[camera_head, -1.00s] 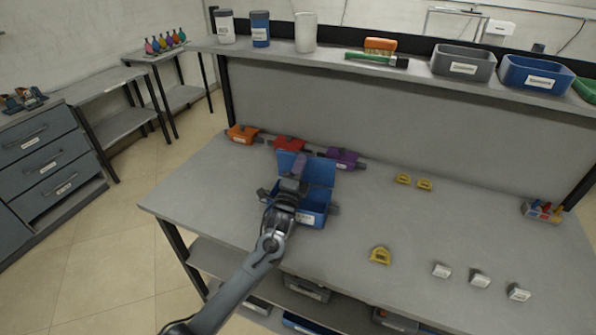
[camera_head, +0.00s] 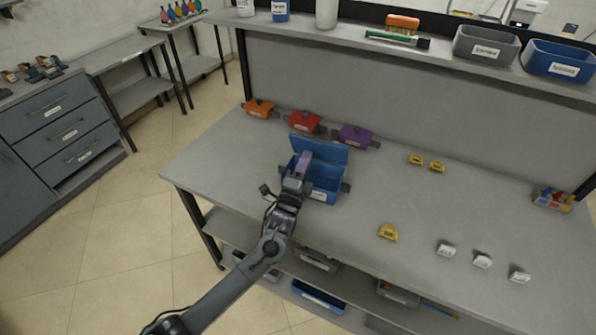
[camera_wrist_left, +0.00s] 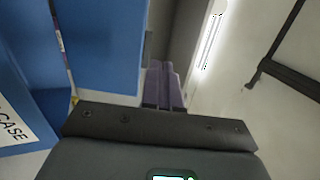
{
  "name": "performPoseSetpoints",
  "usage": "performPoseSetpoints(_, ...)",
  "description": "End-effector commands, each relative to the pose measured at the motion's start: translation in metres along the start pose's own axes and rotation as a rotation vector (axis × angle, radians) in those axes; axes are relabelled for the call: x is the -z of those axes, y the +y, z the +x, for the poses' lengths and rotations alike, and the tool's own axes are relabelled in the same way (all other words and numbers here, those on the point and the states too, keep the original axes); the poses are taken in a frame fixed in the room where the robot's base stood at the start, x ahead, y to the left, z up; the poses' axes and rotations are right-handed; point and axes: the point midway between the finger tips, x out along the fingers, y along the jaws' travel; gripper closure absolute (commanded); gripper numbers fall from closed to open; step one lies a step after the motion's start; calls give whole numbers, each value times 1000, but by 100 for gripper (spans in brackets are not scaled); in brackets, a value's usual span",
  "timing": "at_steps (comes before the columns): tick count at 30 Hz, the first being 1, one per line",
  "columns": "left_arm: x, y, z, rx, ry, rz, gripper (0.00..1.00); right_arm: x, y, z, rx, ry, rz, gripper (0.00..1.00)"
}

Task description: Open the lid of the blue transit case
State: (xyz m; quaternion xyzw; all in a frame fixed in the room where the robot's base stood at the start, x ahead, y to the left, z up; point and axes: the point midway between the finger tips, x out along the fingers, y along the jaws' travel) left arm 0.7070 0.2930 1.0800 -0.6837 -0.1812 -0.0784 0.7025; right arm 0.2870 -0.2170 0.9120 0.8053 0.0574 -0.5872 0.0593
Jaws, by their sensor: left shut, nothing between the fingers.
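The blue transit case (camera_head: 326,190) stands on the workbench, left of its middle. Its lid (camera_head: 322,151) is raised at the back, and the case stands open. In the left wrist view, the blue case and lid (camera_wrist_left: 105,45) fill the left side, with a label reading "CASE" at lower left. My left gripper (camera_head: 305,158) is over the left part of the case, in front of the lid, and hides part of the inside. Its purple fingers (camera_wrist_left: 163,84) are shut and empty, beside the blue panel. I cannot tell whether they touch it. My right gripper is out of view.
Orange (camera_head: 259,108), red (camera_head: 304,122) and purple (camera_head: 356,136) cases stand behind the blue one. A yellow piece (camera_head: 388,232) and several white blocks (camera_head: 482,261) lie to the right. A raised shelf (camera_head: 440,57) runs along the back.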

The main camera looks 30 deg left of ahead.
Motion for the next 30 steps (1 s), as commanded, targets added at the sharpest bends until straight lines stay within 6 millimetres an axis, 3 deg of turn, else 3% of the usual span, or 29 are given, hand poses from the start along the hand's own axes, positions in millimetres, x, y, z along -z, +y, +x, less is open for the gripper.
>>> performPoseSetpoints(6,0,-8,-34,0,2,0,100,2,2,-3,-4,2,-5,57)
performPoseSetpoints(13,0,-12,-49,-1,1,0,100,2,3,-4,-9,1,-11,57)
performPoseSetpoints(19,-1,16,-78,-60,3,5,100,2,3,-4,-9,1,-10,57)
performPoseSetpoints(24,-5,57,-144,-168,-4,-11,100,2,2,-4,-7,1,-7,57)
performPoseSetpoints(30,3,74,-237,-432,-16,-189,100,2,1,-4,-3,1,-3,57)
